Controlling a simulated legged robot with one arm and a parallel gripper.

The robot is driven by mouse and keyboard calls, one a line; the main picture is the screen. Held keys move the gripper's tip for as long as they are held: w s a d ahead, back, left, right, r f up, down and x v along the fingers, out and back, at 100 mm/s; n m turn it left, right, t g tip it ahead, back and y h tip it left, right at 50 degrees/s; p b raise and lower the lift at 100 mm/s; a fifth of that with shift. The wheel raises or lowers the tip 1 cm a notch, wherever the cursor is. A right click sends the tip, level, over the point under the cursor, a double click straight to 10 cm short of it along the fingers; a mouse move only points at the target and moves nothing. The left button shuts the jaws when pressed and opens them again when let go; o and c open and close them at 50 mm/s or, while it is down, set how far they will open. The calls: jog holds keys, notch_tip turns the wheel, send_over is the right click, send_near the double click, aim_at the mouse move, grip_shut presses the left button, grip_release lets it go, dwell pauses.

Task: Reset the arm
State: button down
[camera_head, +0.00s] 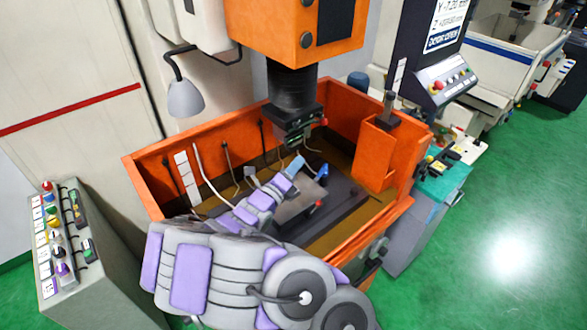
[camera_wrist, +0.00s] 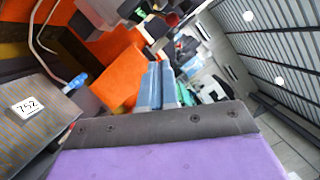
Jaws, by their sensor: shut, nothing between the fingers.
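My gripper (camera_head: 297,164) reaches over the open orange tank (camera_head: 140,176) of the spark erosion machine. In the wrist view, its two blue-grey fingers (camera_wrist: 160,84) lie side by side, shut and empty. My arm, grey with purple pads, stretches from the front of the tank toward its middle. The black machine head (camera_head: 292,118) hangs just above and behind the gripper. A dark block (camera_head: 300,200) lies in the tank beneath my arm; part of it is hidden. A small blue item (camera_head: 322,171) is at its far side, right of the gripper.
A grey control box (camera_head: 75,250) with several knobs stands at the left. An orange box (camera_head: 372,152) is fixed inside the tank's right side. A lamp (camera_head: 185,98) hangs at the back left. A teal-topped cabinet (camera_head: 440,182) stands right of the tank. Green floor (camera_head: 500,250) is clear at the right.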

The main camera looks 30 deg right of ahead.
jog(key=shift+s+f, duration=0.1)
jog(key=shift+f, duration=0.05)
jog(key=shift+a, duration=0.3)
